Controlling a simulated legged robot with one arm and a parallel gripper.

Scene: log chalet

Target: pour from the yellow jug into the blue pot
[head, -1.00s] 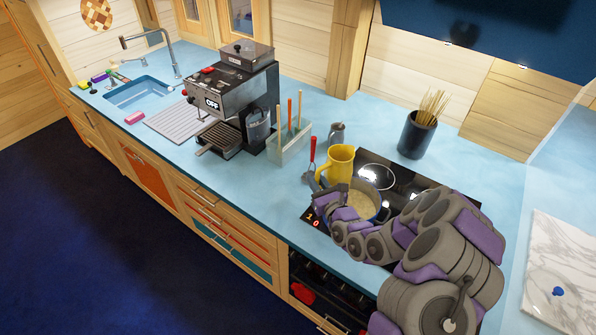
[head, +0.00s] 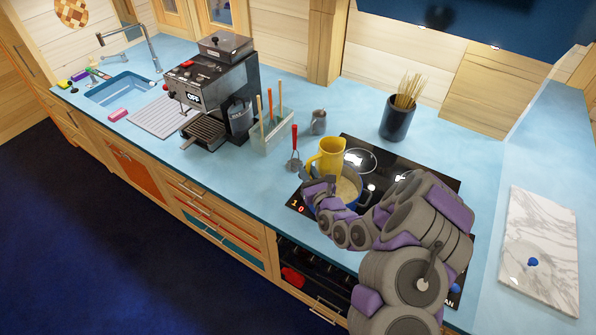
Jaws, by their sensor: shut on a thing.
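The yellow jug (head: 328,156) is at the left rim of the blue pot, above the hob's left part, and looks close to upright. My gripper (head: 318,184) is shut on the jug; its fingers are small here and partly hidden by my arm. The blue pot (head: 366,188) stands on the black hob, with pale beige contents (head: 346,190) showing inside. My arm hides the pot's front. I cannot tell whether the jug touches the pot, and no stream from it is visible.
A red-handled utensil (head: 295,148) and a small metal pitcher (head: 319,122) are near the jug. A holder with utensils (head: 272,135) and a coffee machine (head: 215,95) stand left. A dark container of sticks (head: 397,120) stands behind the hob (head: 405,160). A marble board (head: 540,245) lies right.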

